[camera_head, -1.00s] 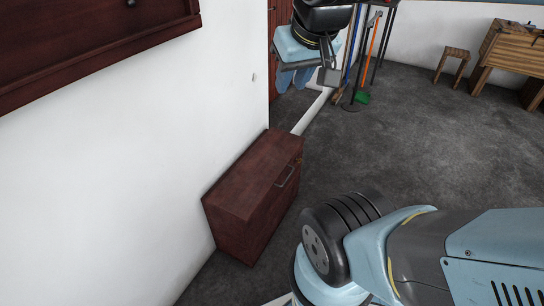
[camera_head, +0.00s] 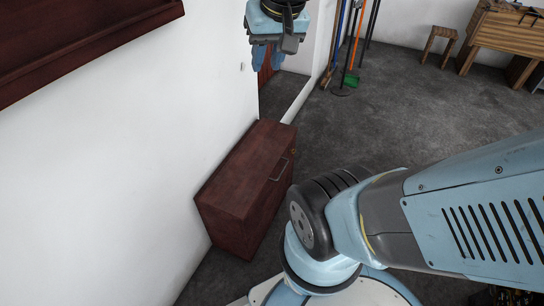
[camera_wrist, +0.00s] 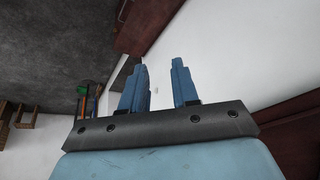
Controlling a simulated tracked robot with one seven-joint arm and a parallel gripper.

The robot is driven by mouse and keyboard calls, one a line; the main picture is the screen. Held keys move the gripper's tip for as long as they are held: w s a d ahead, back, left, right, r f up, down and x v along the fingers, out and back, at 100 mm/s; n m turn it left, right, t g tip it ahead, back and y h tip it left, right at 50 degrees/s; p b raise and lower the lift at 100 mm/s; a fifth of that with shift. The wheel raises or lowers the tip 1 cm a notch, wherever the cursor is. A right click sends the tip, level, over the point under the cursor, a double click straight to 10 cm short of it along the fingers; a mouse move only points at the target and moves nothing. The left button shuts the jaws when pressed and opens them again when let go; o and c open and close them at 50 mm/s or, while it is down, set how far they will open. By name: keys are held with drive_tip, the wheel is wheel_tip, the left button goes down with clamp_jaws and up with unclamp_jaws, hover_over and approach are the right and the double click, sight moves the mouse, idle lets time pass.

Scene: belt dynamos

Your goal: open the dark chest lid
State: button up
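The dark reddish-brown chest (camera_head: 232,198) stands on the floor against the white wall, left of centre in the head view. Its lid (camera_head: 250,165) is shut, and a metal handle (camera_head: 280,170) sits on the side facing right. My gripper (camera_head: 265,60) is high above and behind the chest at the top of the head view, apart from it. In the wrist view the chest (camera_wrist: 148,22) shows at the top, beyond the fingers. The two blue fingers (camera_wrist: 158,85) are apart with nothing between them.
A dark wooden shelf or cabinet (camera_head: 80,55) hangs on the wall at upper left. Long-handled tools (camera_head: 350,50) stand by the wall behind. A wooden stool (camera_head: 440,45) and workbench (camera_head: 500,35) are at upper right. The grey floor (camera_head: 400,120) between is clear.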

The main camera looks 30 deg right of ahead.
drive_tip(key=w+d+f+m+g+y, duration=0.2)
drive_tip(key=w+d+f+m+y, duration=0.1)
drive_tip(key=w+d+f+m, duration=0.45)
drive_tip(key=w+d+f+m+g+y, duration=0.2)
drive_tip(key=w+d+f+m+y, duration=0.15)
drive_tip(key=w+f+m, duration=0.5)
drive_tip(key=w+d+f+m+t+y, duration=0.15)
drive_tip(key=d+f+m, duration=0.35)
drive_tip(key=f, duration=0.5)
drive_tip(key=w+d+f+m+t+y, duration=0.15)
drive_tip(key=d+f+m, duration=0.3)
drive_tip(key=f, duration=0.55)
drive_tip(key=s+d+f+m+t+y, duration=0.1)
drive_tip(key=s+d+f+m+t, duration=0.15)
drive_tip(key=f+m, duration=0.55)
drive_tip(key=s+d+f+m+t+y, duration=0.1)
drive_tip(key=d+f+m+t, duration=0.25)
drive_tip(key=f, duration=0.85)
drive_tip(key=m+t+h, duration=0.2)
drive_tip(key=m+t, duration=0.1)
drive_tip(key=m, duration=0.5)
approach(283, 170)
drive_tip(key=x, duration=1)
drive_tip(key=shift+w+f, duration=0.1)
drive_tip(key=shift+f, duration=0.25)
drive_tip(key=shift+c, duration=0.2)
